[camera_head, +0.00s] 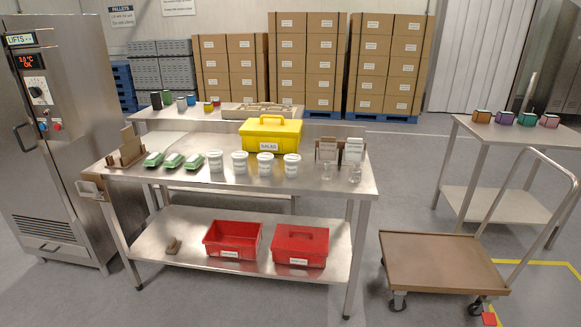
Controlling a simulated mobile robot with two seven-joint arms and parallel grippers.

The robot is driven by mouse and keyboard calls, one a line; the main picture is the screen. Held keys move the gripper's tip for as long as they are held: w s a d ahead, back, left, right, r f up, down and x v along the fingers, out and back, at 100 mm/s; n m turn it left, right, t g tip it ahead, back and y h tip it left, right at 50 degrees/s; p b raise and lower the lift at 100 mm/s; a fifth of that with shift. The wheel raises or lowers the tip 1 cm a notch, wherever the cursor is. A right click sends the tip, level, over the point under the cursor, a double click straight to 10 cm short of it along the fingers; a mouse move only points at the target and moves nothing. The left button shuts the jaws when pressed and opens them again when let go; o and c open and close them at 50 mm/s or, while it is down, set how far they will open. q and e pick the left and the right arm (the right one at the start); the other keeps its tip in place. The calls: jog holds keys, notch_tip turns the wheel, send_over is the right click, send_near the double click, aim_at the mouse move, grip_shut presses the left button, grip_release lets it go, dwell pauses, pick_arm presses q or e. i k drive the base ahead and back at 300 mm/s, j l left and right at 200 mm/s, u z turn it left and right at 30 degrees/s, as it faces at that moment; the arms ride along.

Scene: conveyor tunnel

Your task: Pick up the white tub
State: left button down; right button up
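Several white tubs stand upright in a row along the front of the steel table (330,187). From left to right I see a first white tub (215,162), a second (240,162), a third (265,164) and a fourth (291,165). They look alike, each with a small label, and stand slightly apart. Nothing hides them. Neither of my grippers is in view.
Green-lidded packs (174,161) lie left of the tubs. A yellow box (270,133) stands behind them. Clear glasses (355,173) and card holders (327,149) stand to the right. Red boxes (300,246) sit on the lower shelf. A trolley (440,262) stands at right.

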aim_at(292, 161)
jog(key=i+l+u, duration=0.1)
jog(key=i+l, duration=0.5)
jog(key=i+l+u, duration=0.15)
jog(key=i+l, duration=0.4)
jog(key=i+l+u, duration=0.1)
jog(key=i+l, duration=0.45)
jog(key=l, duration=0.25)
